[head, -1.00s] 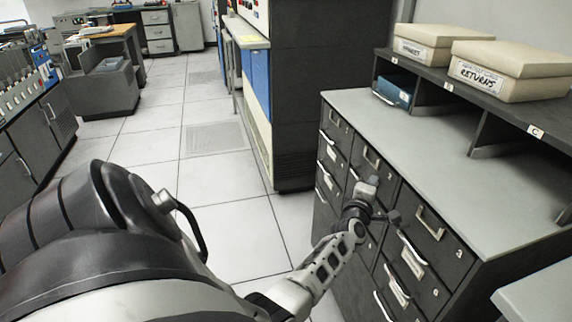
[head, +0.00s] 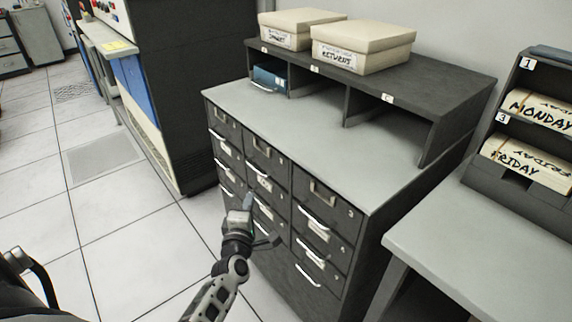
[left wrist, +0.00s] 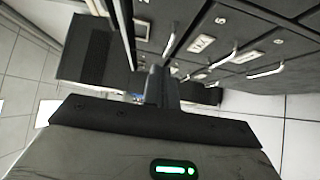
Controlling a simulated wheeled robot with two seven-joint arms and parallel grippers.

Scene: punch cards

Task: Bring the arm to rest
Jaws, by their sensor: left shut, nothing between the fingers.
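My left arm comes in from the bottom left of the head view, and its gripper (head: 248,201) is held in front of the dark drawer cabinet (head: 325,245). The gripper is shut and empty. Its closed fingers also show at the middle of the left wrist view (left wrist: 160,88), with cabinet drawers above and to the right of them. I cannot tell the exact gap between the gripper and the drawer fronts. My right gripper is not in view.
The cabinet's grey top bears a dark shelf (head: 455,82) with two lidded boxes (head: 300,20) (head: 362,50) on it and a blue box (head: 270,78) in its left compartment. A grey table (head: 480,235) and card rack (head: 480,185) stand right. Tiled floor (head: 110,220) is free left.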

